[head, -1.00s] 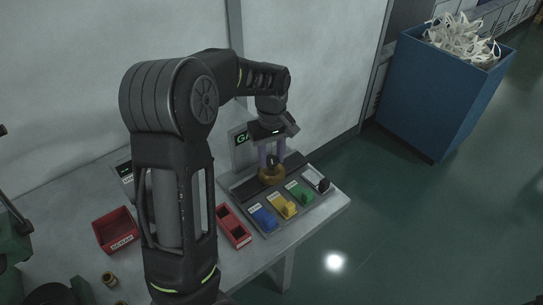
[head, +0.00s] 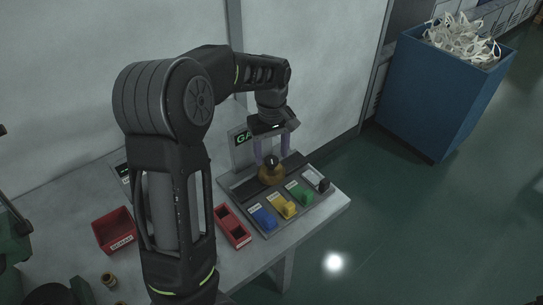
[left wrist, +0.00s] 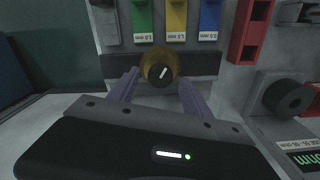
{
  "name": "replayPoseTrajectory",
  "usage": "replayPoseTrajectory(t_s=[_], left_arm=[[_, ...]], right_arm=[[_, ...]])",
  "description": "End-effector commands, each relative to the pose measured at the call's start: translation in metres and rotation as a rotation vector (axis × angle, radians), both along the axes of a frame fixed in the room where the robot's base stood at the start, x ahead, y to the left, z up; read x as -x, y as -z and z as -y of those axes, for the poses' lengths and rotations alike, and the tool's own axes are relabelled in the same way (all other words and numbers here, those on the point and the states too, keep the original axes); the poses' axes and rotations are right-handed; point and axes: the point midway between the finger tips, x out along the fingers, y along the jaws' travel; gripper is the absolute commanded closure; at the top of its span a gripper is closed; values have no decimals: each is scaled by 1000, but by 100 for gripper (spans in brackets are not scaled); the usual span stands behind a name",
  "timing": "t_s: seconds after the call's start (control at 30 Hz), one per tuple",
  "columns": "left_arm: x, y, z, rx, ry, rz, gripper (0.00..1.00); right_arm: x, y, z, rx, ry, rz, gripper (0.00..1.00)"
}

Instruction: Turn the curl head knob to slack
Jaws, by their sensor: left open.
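A round brass piece (head: 271,176) with a black knob (head: 271,161) on top sits on the grey panel at the right end of the bench. In the left wrist view the brass piece shows with the black knob (left wrist: 163,73), whose white pointer line is tilted to the upper right. I cannot read any mark for slack. My left gripper (head: 272,157) is open above the knob, its purple fingers apart on either side. In the left wrist view the fingers (left wrist: 160,80) hold nothing. My right gripper is not in view.
Blue (head: 264,217), yellow (head: 285,207) and green (head: 302,193) slots lie in front of the knob. Red bins (head: 114,231) stand left of them. Another black knob (left wrist: 288,97) shows at right in the left wrist view. A blue bin (head: 432,95) stands on the floor.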

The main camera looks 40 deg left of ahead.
Motion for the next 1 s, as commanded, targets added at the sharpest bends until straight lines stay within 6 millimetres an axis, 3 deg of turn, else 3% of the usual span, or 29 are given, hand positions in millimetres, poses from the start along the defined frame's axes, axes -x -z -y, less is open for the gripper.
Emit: replayPoseTrajectory(t_s=[0.2,0.4,1.0], left_arm=[[-1,-37,0,0,1,5,43],[0,-59,0,-1,1,3,43],[0,-62,0,0,0,1,43]], right_arm=[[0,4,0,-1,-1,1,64],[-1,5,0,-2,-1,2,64],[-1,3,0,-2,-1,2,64]])
